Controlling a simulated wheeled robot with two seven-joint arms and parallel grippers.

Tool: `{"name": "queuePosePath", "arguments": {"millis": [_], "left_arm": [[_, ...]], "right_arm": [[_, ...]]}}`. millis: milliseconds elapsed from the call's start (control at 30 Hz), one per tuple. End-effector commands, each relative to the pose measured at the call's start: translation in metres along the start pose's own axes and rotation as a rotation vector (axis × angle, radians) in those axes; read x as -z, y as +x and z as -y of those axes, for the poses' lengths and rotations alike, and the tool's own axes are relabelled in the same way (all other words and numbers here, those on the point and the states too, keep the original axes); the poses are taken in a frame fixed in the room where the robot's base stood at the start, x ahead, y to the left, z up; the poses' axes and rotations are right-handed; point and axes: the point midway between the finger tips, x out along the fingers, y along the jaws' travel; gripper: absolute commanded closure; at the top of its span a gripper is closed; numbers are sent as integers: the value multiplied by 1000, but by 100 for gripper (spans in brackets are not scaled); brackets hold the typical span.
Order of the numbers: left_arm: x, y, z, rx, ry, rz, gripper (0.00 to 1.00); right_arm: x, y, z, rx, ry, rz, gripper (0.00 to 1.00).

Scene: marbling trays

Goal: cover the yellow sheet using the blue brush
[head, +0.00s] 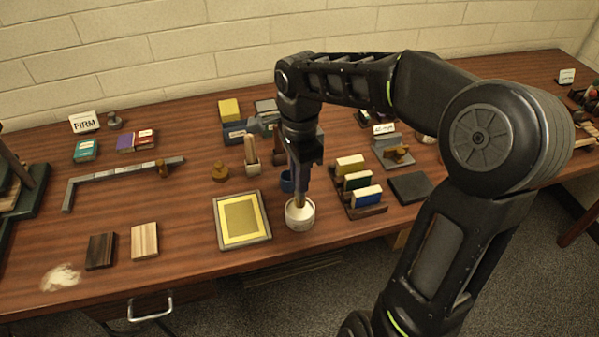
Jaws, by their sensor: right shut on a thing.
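The yellow sheet (228,239) lies flat in a grey-rimmed tray (217,222) near the front of the table. Its middle is a darker yellow rectangle with a brighter border. My right gripper (300,190) points straight down, shut on a brush (299,202) whose wooden handle shows just below the fingers. The brush's lower end is inside a white pot (300,222), right of the tray. Its bristles are hidden in the pot and no blue shows on it. My left gripper is not in view.
A rack of coloured blocks (370,211) is close on the right. Two wooden blocks (145,241) lie left, with free tabletop between.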

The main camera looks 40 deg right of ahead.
Motion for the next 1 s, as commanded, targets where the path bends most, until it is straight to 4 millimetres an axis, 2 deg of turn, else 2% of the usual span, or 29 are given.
{"name": "queuePosePath", "arguments": {"millis": [33,200,1000], "left_arm": [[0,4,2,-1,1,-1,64],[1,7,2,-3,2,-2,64],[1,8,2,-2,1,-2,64]], "right_arm": [[0,7,0,-1,0,0,100],[0,13,0,1,0,0,100],[0,13,0,1,0,0,100]]}}
